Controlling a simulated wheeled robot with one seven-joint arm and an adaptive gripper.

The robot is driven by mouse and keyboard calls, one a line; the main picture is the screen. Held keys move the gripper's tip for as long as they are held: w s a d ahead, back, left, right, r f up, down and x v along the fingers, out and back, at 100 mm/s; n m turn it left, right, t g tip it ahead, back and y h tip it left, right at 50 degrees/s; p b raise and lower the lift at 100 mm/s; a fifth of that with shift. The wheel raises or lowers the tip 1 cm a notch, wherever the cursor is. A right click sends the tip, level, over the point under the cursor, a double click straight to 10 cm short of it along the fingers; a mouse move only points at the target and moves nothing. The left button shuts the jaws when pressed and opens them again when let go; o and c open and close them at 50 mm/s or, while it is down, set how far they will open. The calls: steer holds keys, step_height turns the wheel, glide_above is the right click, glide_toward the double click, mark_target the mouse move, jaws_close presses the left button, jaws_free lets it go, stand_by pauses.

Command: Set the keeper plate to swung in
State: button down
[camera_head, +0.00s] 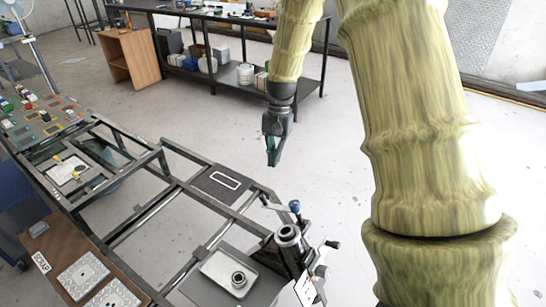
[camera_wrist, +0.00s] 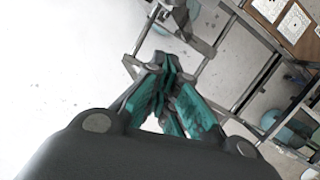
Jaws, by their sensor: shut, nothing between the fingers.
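A dark upright fixture (camera_head: 288,240) with a round cylinder top stands at the near end of the metal frame in the head view. A thin metal arm (camera_head: 272,204) and a blue knob (camera_head: 295,206) show at its top. I cannot tell for sure which part is the keeper plate or how it is turned. My gripper (camera_head: 272,162) hangs above and beyond the fixture, apart from it, over the floor beside the frame. In the wrist view its teal-padded fingers (camera_wrist: 166,64) are together and empty. Part of a grey fixture shows at the top there.
A tray (camera_head: 218,268) with a ringed part (camera_head: 239,280) lies left of the fixture. A dark plate with a white outline (camera_head: 222,181) lies on the frame. A brown board (camera_head: 60,242) is at the left. A shelved bench (camera_head: 225,78) stands behind. Open floor lies around my gripper.

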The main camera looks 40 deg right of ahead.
steer(key=s+a+f+p, duration=0.3)
steer(key=a+f, duration=0.1)
steer(key=f, duration=0.2)
steer(key=shift+s+a+f+p, duration=0.2)
steer(key=shift+a+f+p, duration=0.1)
steer(key=shift+a+f, duration=0.05)
stand_by(0.4)
steer(key=shift+a, duration=0.1)
steer(key=shift+a+n, duration=0.25)
steer(key=shift+n, duration=0.15)
